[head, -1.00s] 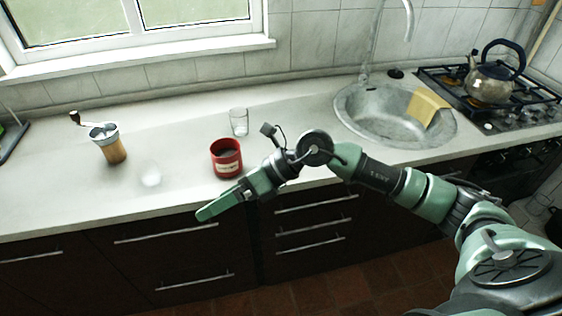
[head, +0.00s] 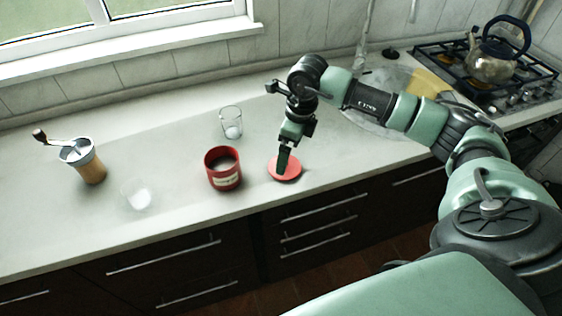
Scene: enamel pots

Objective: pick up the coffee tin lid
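The coffee tin lid (head: 292,172), a flat red disc, lies on the counter near its front edge. The red coffee tin (head: 223,180) stands upright and open to its left, with a pale label. My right gripper (head: 283,166) comes down from above, its fingertips over the lid and hiding part of it. I cannot tell whether the fingertips touch the lid or whether the fingers are open or shut. My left gripper is not in view.
A clear glass (head: 231,124) stands behind the tin, and another transparent glass (head: 137,198) to its left. A coffee grinder (head: 88,166) stands at the left. My arm partly hides the sink (head: 358,112). A kettle (head: 492,60) sits on the stove (head: 440,53).

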